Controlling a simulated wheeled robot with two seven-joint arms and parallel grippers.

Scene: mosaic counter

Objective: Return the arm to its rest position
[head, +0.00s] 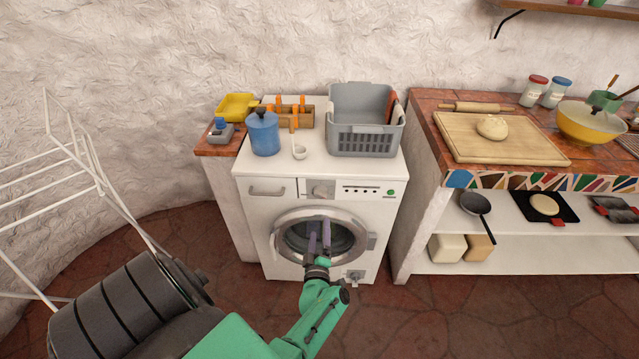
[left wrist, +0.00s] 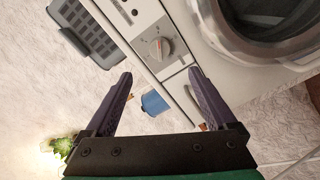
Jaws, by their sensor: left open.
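My left arm comes in from the lower left with a green forearm. Its gripper (head: 319,238) is open and empty, in front of the round door of the white washing machine (head: 261,215). In the left wrist view the two purple fingers of the left gripper (left wrist: 161,78) stand wide apart with nothing between them touching. The washer's dial and door ring show beyond them there. I cannot tell from these views whether the fingertips touch the machine. My right gripper is not in view.
A white drying rack (head: 75,170) is at the left. A counter with a cutting board (head: 470,145) stands at the right. Floor in front is clear.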

